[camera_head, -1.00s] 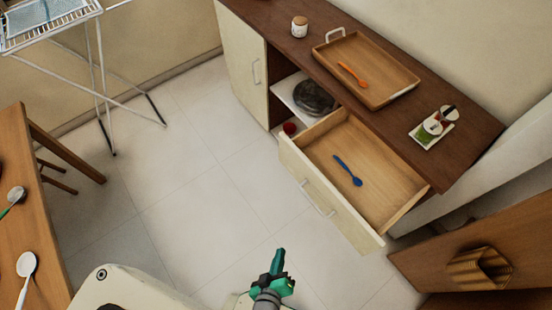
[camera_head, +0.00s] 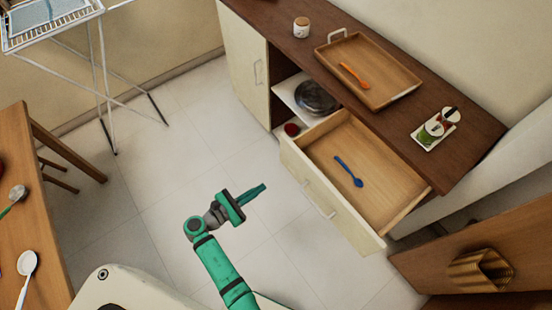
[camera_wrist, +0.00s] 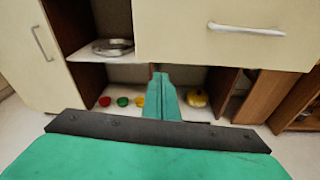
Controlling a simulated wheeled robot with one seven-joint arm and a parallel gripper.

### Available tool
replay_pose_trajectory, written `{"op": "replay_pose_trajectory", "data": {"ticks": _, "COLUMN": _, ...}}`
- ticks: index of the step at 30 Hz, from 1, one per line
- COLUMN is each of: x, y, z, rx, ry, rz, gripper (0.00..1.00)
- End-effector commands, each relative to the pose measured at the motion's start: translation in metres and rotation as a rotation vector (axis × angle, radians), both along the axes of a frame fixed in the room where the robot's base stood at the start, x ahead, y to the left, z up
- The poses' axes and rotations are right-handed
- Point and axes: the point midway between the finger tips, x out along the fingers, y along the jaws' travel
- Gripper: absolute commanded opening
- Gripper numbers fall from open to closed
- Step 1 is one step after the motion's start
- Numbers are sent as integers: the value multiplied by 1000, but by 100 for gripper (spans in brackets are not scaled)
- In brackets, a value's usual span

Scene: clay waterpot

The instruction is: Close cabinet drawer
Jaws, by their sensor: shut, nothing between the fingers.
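The cabinet drawer (camera_head: 328,196) is pulled well out from under the dark wooden cabinet top (camera_head: 400,125). A blue spoon (camera_head: 348,171) lies inside it. The drawer front with its white handle also shows at the top right of the wrist view (camera_wrist: 190,42). My gripper (camera_head: 258,191) is shut and empty. It is in front of the drawer, to the left of the drawer front in the head view, pointing towards it with a gap between. In the wrist view the closed fingers (camera_wrist: 161,82) appear below the drawer front's lower edge.
A tray (camera_head: 385,90) with an orange spoon, a jar (camera_head: 301,27) and a small condiment set (camera_head: 436,127) stand on the cabinet. Open shelves below hold a pan (camera_wrist: 112,47) and several small coloured things. A wooden table (camera_head: 35,230) is at left. The floor between is clear.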

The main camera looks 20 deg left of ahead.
Motion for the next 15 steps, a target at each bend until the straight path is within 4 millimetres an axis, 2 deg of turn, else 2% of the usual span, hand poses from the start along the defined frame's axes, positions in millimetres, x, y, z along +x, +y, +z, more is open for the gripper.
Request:
{"op": "replay_pose_trajectory", "data": {"ticks": 1, "x": 1, "y": 17, "z": 15, "rx": -49, "ry": -28, "rz": 1, "gripper": 0}}
{"op": "replay_pose_trajectory", "data": {"ticks": 3, "x": 0, "y": 31, "z": 33, "rx": -109, "ry": -60, "rz": -10, "gripper": 0}}
{"op": "replay_pose_trajectory", "data": {"ticks": 6, "x": -2, "y": 44, "z": 49, "rx": -163, "ry": -89, "rz": -24, "gripper": 0}}
{"op": "replay_pose_trajectory", "data": {"ticks": 10, "x": -2, "y": 48, "z": 56, "rx": -190, "ry": -104, "rz": -33, "gripper": 0}}
{"op": "replay_pose_trajectory", "data": {"ticks": 15, "x": 12, "y": 38, "z": 57, "rx": -191, "ry": -103, "rz": -36, "gripper": 0}}
